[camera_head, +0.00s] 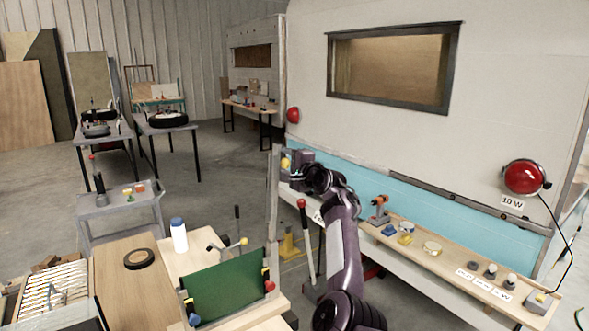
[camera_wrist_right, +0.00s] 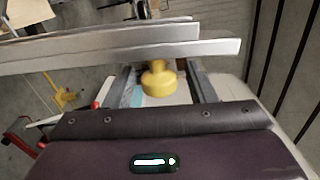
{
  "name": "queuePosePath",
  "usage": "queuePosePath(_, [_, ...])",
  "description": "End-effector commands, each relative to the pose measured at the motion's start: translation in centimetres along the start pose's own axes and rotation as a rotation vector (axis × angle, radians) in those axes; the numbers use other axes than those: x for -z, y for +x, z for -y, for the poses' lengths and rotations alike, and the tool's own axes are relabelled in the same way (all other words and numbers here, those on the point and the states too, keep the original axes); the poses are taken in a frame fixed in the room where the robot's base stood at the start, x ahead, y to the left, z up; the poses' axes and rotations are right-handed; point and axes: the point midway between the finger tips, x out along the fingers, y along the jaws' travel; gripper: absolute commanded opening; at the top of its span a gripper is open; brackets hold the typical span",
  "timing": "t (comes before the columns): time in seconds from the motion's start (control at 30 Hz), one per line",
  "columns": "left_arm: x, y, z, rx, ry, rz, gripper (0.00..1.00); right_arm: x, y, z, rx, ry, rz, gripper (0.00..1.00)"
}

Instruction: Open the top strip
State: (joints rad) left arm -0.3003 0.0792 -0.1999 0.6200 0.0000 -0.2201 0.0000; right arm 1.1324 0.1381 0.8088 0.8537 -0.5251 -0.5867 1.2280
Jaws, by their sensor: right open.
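Pale metal strips (camera_wrist_right: 120,50) cross the upper left of the right wrist view, beyond my right gripper. In the head view, narrow upright strips (camera_head: 272,195) stand at the camper's near left corner. I cannot tell which is the top strip. My right gripper (camera_head: 294,165) is beside that corner, and its fingers are hard to make out there. In the right wrist view, the right gripper (camera_wrist_right: 160,88) is open, with a finger on each side of a yellow knob-like piece (camera_wrist_right: 158,78). I cannot tell whether they touch it. My left gripper is not in view.
A dark rail (camera_head: 430,188) runs above the camper's blue panel (camera_head: 400,200). A narrow shelf (camera_head: 455,262) with small parts runs below it. A red-knobbed lever (camera_head: 303,205) stands near my right arm. A workbench (camera_head: 135,285) with a green board (camera_head: 228,290) stands front left.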

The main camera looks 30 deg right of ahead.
Motion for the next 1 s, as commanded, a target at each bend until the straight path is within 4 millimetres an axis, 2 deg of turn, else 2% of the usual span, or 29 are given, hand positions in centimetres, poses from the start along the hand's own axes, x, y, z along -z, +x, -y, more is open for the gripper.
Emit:
queuePosePath(0.3, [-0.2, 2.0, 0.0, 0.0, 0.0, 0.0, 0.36, 0.0, -4.2, -0.4, 0.0, -0.001, -0.003, 0.5])
queuePosePath(0.5, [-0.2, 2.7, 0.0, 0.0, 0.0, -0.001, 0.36, 0.0, -6.0, -0.2, 0.001, -0.001, 0.0, 0.5])
queuePosePath(1.0, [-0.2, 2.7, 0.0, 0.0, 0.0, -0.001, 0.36, 0.0, -6.5, -0.1, -0.001, -0.001, -0.001, 0.5])
